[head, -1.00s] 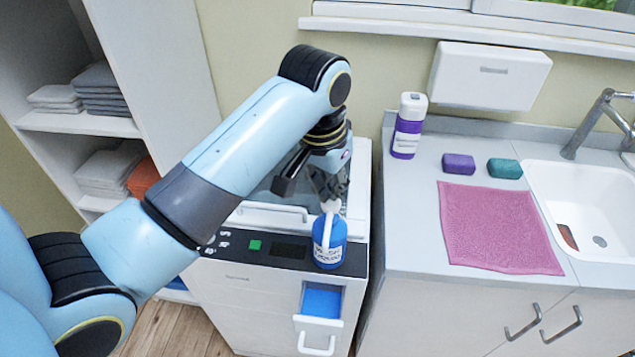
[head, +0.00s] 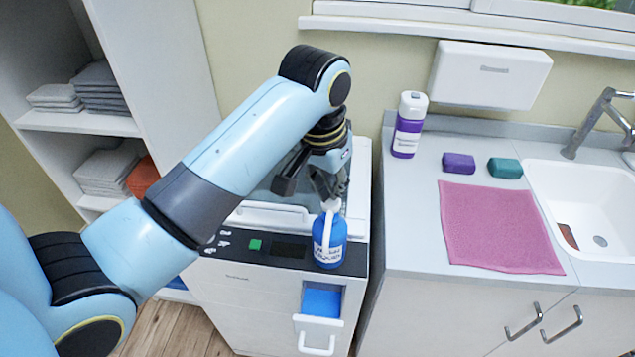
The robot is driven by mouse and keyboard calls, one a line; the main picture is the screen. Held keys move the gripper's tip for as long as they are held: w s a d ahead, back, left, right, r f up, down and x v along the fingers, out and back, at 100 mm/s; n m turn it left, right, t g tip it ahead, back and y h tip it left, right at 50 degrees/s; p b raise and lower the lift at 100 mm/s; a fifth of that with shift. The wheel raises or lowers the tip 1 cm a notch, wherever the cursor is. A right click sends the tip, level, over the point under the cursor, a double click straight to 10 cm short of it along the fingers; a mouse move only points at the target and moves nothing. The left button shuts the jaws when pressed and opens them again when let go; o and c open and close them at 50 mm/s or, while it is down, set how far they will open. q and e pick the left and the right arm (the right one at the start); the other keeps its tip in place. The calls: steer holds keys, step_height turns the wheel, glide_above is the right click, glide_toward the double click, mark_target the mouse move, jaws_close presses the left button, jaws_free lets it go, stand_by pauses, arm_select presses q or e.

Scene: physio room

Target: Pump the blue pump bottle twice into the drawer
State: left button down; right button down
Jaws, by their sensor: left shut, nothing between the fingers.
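The blue pump bottle (head: 329,243) with a white pump head and a white label stands upright at the front edge of the white machine's top. The open drawer (head: 319,318), with a blue inside and a white front handle, sticks out of the machine's front just below the bottle. My left gripper (head: 329,197) is shut and empty, pointing down at the pump head from above. Its fingertips are at or very near the pump head; whether they touch is hard to tell. My right gripper is not in view.
The white machine (head: 235,292) has a control strip with a green button. On the counter to the right are a purple-labelled bottle (head: 408,125), a purple block (head: 458,163), a green block (head: 504,168), a pink cloth (head: 497,228) and a sink (head: 590,210). Shelves with towels (head: 98,88) stand left.

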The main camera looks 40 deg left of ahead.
arm_select(q)
steer(key=shift+f, duration=1.3)
steer(key=shift+r, duration=1.75)
step_height(320, 180, up, 6)
